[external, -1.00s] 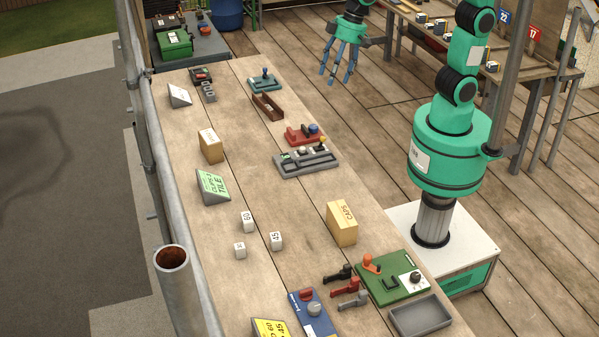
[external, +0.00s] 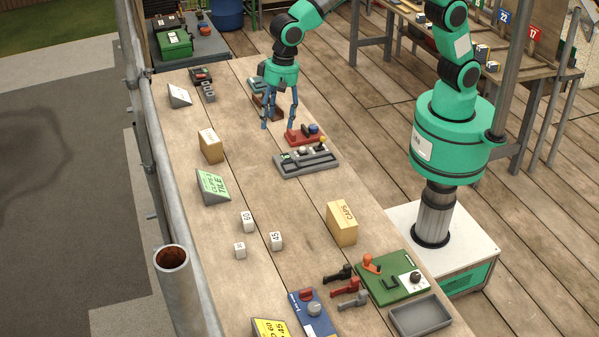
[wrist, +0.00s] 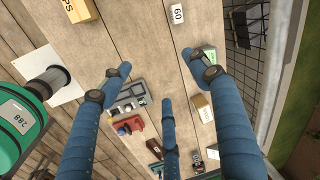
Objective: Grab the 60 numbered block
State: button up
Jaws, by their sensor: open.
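In the wrist view the 60 block (wrist: 178,14) is near the top edge, beyond my fingertips. My gripper (external: 279,124) is open and empty, fingers pointing down, above the far part of the table by the red and grey trays. It is well apart from the 60 block. In the wrist view its blue fingers (wrist: 163,85) are spread wide.
A CAPS box (external: 342,223) stands right of the blocks. A green-topped wedge sign (external: 213,186) and a tan box (external: 210,146) stand on the left side. Bare wood surrounds the blocks.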

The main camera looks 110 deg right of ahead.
jog(key=w+a+f+m+p, duration=0.3)
jog(key=w+f, duration=0.4)
jog(key=f, duration=0.1)
jog(key=m+g+p, duration=0.2)
jog(key=m+p, duration=0.1)
send_over(249, 216)
notch_tip(249, 216, down, 12)
jog(key=shift+f, duration=0.15)
jog(key=shift+f, duration=0.15)
jog(key=shift+f, duration=4.15)
jog(key=shift+f, duration=0.15)
jog(key=shift+a+f, duration=0.1)
jog(key=shift+f, duration=2.35)
